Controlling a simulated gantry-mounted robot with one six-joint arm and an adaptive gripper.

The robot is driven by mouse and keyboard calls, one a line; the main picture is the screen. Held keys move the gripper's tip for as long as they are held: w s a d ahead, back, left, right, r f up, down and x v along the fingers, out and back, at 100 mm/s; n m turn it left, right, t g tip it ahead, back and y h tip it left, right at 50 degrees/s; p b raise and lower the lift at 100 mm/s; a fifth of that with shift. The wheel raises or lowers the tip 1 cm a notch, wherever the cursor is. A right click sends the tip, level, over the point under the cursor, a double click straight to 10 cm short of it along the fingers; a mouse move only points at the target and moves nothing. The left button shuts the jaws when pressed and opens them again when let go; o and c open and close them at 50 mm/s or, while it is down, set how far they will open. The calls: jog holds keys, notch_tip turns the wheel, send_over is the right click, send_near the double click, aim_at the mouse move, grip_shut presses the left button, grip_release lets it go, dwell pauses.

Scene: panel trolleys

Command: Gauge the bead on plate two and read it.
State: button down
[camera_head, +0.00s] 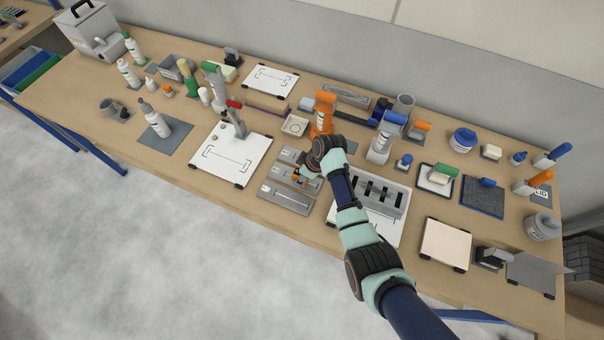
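Several grey metal plates lie in a column near the middle of the bench: a back plate (287,155), a middle plate (278,173) and a front plate (284,197). The front plate has a pale strip along it. No plate number is readable. My gripper (302,179) is low over the right part of the middle plate and hides some of it. Orange shows at the fingertips; I cannot tell whether that is a held tool or part of the fingers, or whether it touches the plate. The bead and any reading are too small to make out.
A white board with a grey slotted rack (381,190) stands right of my arm. An upright orange tool (322,113) stands behind my gripper. A white board with a clamp (231,152) lies to the left. Bottles and tools crowd the back.

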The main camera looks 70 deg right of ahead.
jog(key=shift+c, duration=2.1)
grip_release()
jog(key=p+v, duration=0.8)
jog(key=shift+p, duration=0.35)
